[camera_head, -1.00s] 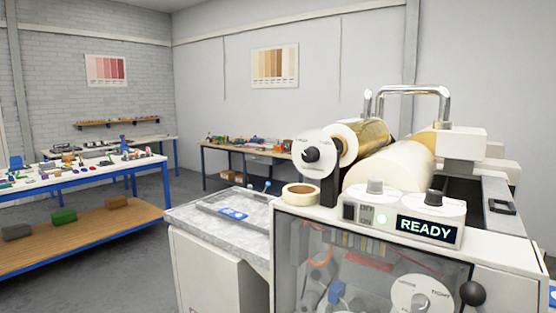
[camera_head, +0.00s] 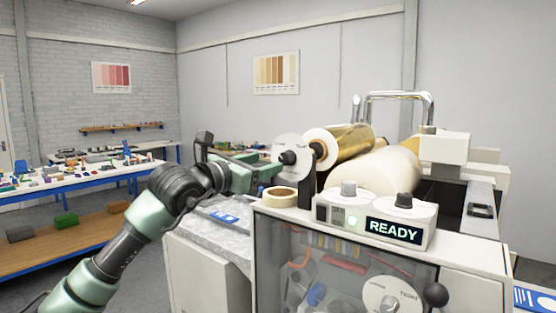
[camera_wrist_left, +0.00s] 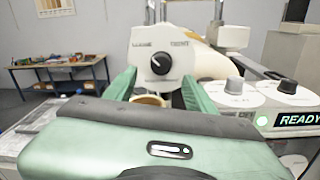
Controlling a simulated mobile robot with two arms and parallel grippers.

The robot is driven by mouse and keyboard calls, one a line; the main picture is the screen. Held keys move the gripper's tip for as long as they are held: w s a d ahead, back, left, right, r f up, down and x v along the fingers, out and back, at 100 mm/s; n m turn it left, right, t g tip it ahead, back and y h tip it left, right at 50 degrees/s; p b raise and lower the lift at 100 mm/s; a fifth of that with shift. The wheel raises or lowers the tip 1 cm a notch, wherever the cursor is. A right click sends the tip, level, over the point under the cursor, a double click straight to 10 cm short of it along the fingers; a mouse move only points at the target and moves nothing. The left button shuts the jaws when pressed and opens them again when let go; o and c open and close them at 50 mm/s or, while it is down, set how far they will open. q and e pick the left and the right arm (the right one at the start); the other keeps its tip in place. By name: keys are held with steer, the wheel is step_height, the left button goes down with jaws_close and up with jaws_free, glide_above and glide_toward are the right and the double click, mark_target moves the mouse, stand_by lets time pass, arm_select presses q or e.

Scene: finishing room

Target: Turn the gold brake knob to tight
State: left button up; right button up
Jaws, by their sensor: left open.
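The gold brake knob (camera_head: 288,158) is a small black knob on a white dial plate at the near end of the gold foil roll (camera_head: 346,143). In the left wrist view the knob (camera_wrist_left: 160,64) is close ahead, with LOOSE on the left of the dial and TIGHT on the right. The knob's exact pointer direction is too small to tell. My left gripper (camera_head: 268,159) is open and empty, just left of the knob in the head view. In the left wrist view its green fingers (camera_wrist_left: 158,84) stand apart, left and right below the knob. I see no contact.
A tape roll (camera_head: 280,196) sits below the knob. The control box (camera_head: 370,233) reads READY. A second dial (camera_head: 390,298) marked TIGHT is low on the machine front, beside a black ball handle (camera_head: 436,294). A white cylinder lies beside the gold roll.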

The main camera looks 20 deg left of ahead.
mark_target(283, 159)
arm_select(q)
steer(key=p+x, duration=0.3)
steer(key=x, duration=0.3)
steer(key=shift+w+d, duration=0.1)
steer(key=shift+w, duration=0.2)
steer(key=shift+w+d+p, duration=0.25)
steer(key=shift+w+p, duration=0.15)
steer(key=shift+w, duration=0.05)
steer(key=shift+f, duration=0.1)
